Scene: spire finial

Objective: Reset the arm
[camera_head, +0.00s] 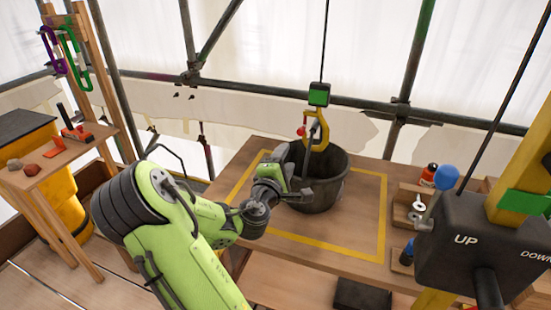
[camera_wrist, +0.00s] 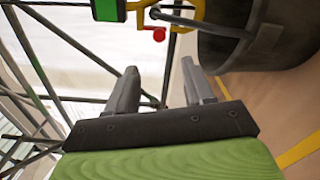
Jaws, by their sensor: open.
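My green arm reaches from the lower left over the wooden table in the head view. My gripper (camera_wrist: 160,88) is open and empty in the wrist view, its two dark fingers apart. In the head view the gripper end is beside the black bucket (camera_head: 325,190), partly merged with its left rim. The bucket also shows at the upper right of the wrist view (camera_wrist: 260,50). A yellow hook (camera_head: 318,130) with a red part hangs from a rope and green block (camera_head: 319,94) above the bucket. Whether the hook holds the bucket's handle I cannot tell.
A yellow outline (camera_head: 382,215) marks the table around the bucket. A control box (camera_head: 480,245) labelled UP and DOWN stands at right, with a blue-knobbed lever (camera_head: 446,177). A wooden rack (camera_head: 75,150) with carabiners and small items stands at left. Scaffold poles cross behind.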

